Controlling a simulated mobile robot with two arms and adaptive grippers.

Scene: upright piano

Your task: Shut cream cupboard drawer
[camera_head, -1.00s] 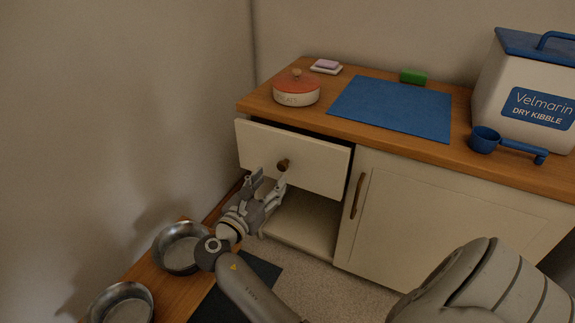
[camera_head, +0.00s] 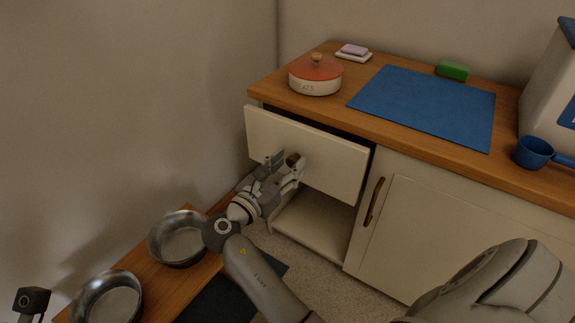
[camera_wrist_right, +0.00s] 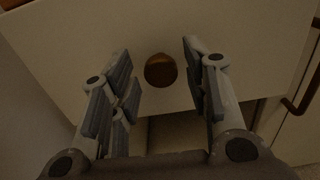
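The cream cupboard (camera_head: 420,235) has a drawer (camera_head: 330,157) at its upper left that stands out from the body, with a dark gap showing above its front. A round brown knob (camera_head: 293,160) is on the drawer front; it also shows in the right wrist view (camera_wrist_right: 160,70). My right gripper (camera_head: 283,167) is at the knob. In the right wrist view its two fingers (camera_wrist_right: 160,90) are apart on either side of the knob, with space between them and it. A small dark piece at the lower left edge may be part of my left gripper (camera_head: 33,300); its fingers cannot be made out.
The wooden top holds a red-lidded pot (camera_head: 316,76), a soap dish (camera_head: 354,54), a blue mat (camera_head: 425,105), a green sponge (camera_head: 453,70), a blue scoop (camera_head: 534,152) and a kibble bin (camera_head: 550,100). Metal bowls (camera_head: 180,238) stand on a low wooden stand (camera_head: 160,285). A wall is at left.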

